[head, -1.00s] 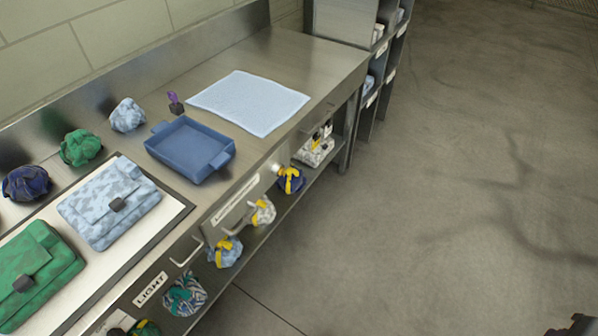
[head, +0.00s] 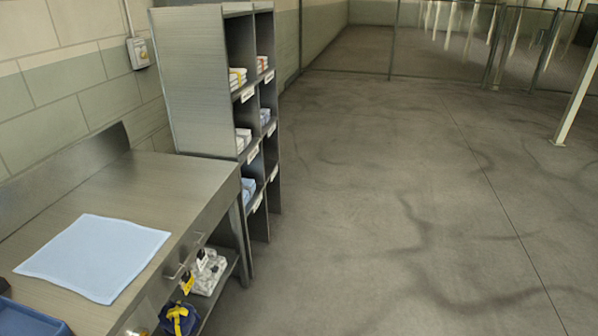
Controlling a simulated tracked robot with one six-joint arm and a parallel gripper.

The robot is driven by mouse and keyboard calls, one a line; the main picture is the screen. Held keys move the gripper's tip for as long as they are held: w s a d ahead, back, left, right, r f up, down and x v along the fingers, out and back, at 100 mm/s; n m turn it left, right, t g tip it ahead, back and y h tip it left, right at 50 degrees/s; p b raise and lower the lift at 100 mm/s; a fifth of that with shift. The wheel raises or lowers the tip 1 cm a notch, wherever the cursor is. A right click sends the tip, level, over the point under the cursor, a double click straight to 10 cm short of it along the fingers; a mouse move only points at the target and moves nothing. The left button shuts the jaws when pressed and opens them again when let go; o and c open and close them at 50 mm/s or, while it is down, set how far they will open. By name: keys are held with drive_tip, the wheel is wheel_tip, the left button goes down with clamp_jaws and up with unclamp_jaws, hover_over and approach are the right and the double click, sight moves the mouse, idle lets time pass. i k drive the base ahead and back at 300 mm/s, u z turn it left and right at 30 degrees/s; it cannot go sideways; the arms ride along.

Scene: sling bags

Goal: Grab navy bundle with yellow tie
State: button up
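The navy bundle with the yellow tie (head: 179,318) sits on the lower shelf under the steel counter, at the bottom of the head view. Its lower part is cut off by the frame edge. My gripper is not visible in the head view now.
A light blue cloth (head: 95,257) lies on the counter (head: 150,182), with part of a blue tray (head: 30,320) at lower left. White items (head: 209,272) sit on the lower shelf. A grey shelving unit (head: 200,85) stands beyond the counter. The concrete floor to the right is clear.

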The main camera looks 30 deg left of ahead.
sight(178, 319)
drive_tip(key=i, duration=2.2)
drive_tip(key=u, duration=3.05)
